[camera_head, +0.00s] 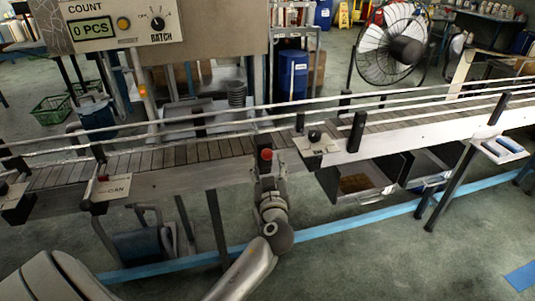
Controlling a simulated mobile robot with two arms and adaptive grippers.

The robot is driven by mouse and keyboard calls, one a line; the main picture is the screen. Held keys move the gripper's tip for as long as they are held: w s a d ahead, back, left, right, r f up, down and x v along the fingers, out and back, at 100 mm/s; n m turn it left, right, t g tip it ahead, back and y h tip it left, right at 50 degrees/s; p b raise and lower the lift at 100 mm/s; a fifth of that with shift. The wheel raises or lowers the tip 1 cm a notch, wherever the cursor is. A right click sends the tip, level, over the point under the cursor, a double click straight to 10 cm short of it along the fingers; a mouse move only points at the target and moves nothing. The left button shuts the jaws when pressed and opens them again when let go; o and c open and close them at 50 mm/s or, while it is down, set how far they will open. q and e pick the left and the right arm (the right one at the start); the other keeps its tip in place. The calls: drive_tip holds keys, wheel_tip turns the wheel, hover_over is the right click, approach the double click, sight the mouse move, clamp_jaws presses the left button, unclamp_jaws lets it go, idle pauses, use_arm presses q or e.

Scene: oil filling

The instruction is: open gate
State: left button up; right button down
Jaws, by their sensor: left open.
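A long slatted conveyor (190,153) with metal side rails runs across the view, rising to the right. My left arm comes in from the bottom, and my left gripper (266,178) is at the conveyor's near side, close to a small red knob (266,154). The gripper is open; its fingers are small and partly hidden, and I cannot tell whether they touch the knob. Nothing shows clearly as a gate, so I cannot tell its position. A white plate with a black knob (314,135) sits on the near rail to the right. My right gripper is not in view.
A control panel (122,22) reading "0 PCS" stands behind the conveyor. Open bins (360,188) hang below its right part. A fan (392,45), a blue drum (293,75) and a green basket (52,110) stand beyond. Posts and legs line the near side; the front floor is clear.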

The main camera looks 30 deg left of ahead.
sight(268, 158)
use_arm(q)
drive_tip(key=shift+p+x, duration=0.5)
drive_tip(key=shift+x, duration=1.9)
clamp_jaws()
